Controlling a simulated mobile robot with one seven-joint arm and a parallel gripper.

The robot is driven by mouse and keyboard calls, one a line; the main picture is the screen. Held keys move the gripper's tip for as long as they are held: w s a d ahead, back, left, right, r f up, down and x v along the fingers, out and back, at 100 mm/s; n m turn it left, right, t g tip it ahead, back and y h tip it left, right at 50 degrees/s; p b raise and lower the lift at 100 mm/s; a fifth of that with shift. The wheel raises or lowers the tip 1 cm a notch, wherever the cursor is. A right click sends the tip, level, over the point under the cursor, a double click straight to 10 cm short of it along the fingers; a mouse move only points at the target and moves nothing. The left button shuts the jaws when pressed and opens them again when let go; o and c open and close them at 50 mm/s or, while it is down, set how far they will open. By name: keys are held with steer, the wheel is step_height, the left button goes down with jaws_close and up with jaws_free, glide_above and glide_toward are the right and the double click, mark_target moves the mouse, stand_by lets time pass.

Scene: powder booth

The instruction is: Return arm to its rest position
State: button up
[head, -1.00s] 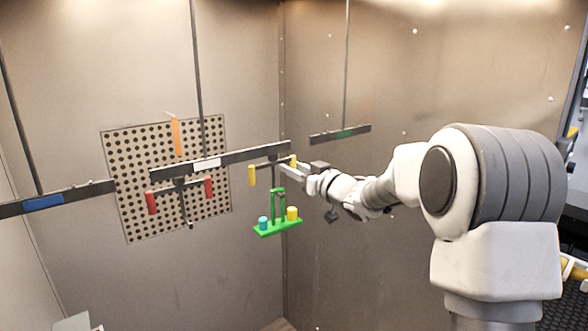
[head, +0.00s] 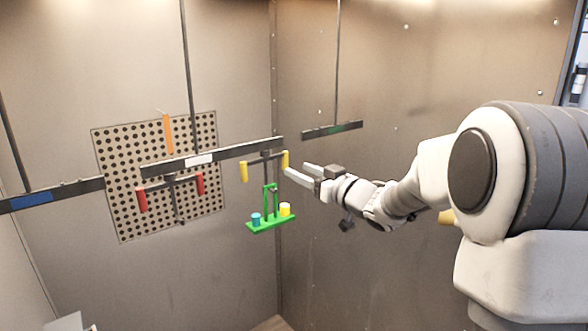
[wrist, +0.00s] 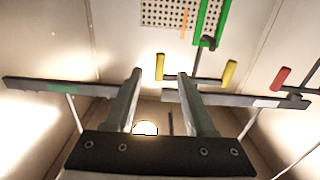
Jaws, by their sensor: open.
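My gripper (head: 299,175) is open and empty. In the head view it is in the air just right of the hanging yellow-handled hook bar (head: 265,158), apart from it. The wrist view shows the two fingers (wrist: 158,90) spread, with nothing between them and the yellow-handled bar (wrist: 196,79) beyond their tips. A green stand (head: 271,222) hangs below that bar, carrying a blue cylinder (head: 256,219) and a yellow cylinder (head: 285,209). My arm reaches in from the right.
Rails with blue (head: 36,200) and green (head: 344,127) labels hang to either side. A perforated panel (head: 125,210) is behind. Space below the arm looks clear.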

steer(key=shift+v, duration=1.15)
steer(key=s+d+f+m+g+h+b, duration=0.1)
steer(key=s+d+m+h+b, duration=0.2)
steer(key=s+h, duration=0.35)
steer(key=s+d+f+m+g+h+b, duration=0.1)
steer(key=s+d+f+m+h, duration=0.15)
steer(key=s+d+h, duration=0.45)
steer(key=s+a+f+g+y, duration=0.1)
steer(key=s+f+g, duration=0.1)
steer(key=s, duration=0.5)
steer(key=s+a+f+m+g+y+b, duration=0.1)
steer(key=s+a+f+g, duration=0.1)
steer(key=s+f, duration=0.3)
steer(key=s+a+f+g+y+b, duration=0.1)
steer(key=s+a+f+g, duration=0.1)
steer(key=s, duration=0.9)
steer(key=shift+f+g, duration=0.7)
steer(key=shift+f, duration=0.15)
steer(key=shift+a+y, duration=0.15)
steer(key=shift+y, duration=0.1)
